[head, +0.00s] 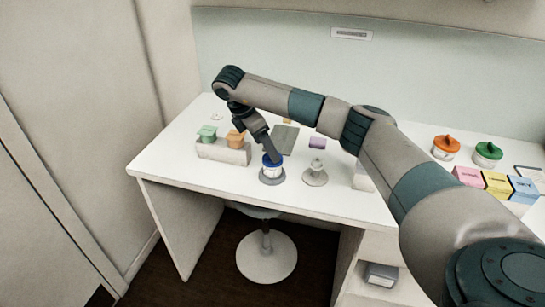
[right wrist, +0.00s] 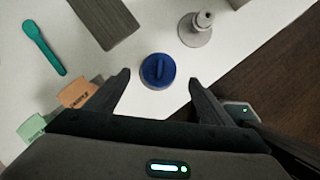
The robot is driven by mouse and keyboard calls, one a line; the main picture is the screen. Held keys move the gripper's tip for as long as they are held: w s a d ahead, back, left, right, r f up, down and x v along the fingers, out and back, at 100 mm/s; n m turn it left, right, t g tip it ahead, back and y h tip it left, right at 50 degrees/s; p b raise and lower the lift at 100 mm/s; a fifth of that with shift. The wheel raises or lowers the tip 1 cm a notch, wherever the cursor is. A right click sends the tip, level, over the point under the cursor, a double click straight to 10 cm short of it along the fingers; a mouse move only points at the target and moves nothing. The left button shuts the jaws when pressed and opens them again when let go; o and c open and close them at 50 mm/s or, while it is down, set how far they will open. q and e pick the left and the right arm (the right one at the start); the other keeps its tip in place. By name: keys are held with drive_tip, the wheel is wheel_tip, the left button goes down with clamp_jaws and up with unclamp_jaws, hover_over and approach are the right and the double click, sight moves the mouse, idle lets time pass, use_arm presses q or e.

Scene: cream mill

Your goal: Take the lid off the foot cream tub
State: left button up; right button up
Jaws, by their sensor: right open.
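A white tub (head: 272,173) with a blue lid (head: 269,159) stands upright on a grey round base (head: 272,181) near the desk's front edge. I cannot read its label. In the right wrist view the blue lid (right wrist: 158,70) shows from above with a raised ridge across it. My right gripper (head: 271,157) points down at the lid in the head view. In the right wrist view the open fingers (right wrist: 159,82) are spread on either side, just short of the lid, with nothing between them. Whether they are level with the lid is unclear. My left gripper is out of view.
A grey stand (head: 315,175) with a knob is close right of the tub. A holder with green and orange items (head: 223,152) is left. Tubs with orange (head: 446,143) and green (head: 488,150) lids and coloured boxes (head: 497,184) are far right. A stool (head: 266,257) is below.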

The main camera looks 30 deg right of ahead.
drive_tip(key=shift+d+f+p, duration=0.25)
drive_tip(key=shift+f+p, duration=0.05)
drive_tip(key=shift+p, duration=0.05)
drive_tip(key=p+x, duration=0.1)
drive_tip(key=x, duration=0.2)
drive_tip(key=shift+d+f+p, duration=0.1)
drive_tip(key=shift+f+p, duration=0.2)
drive_tip(key=shift+f, duration=0.05)
drive_tip(key=shift+w, duration=0.1)
drive_tip(key=c, duration=1.1)
drive_tip(key=shift+r, duration=0.15)
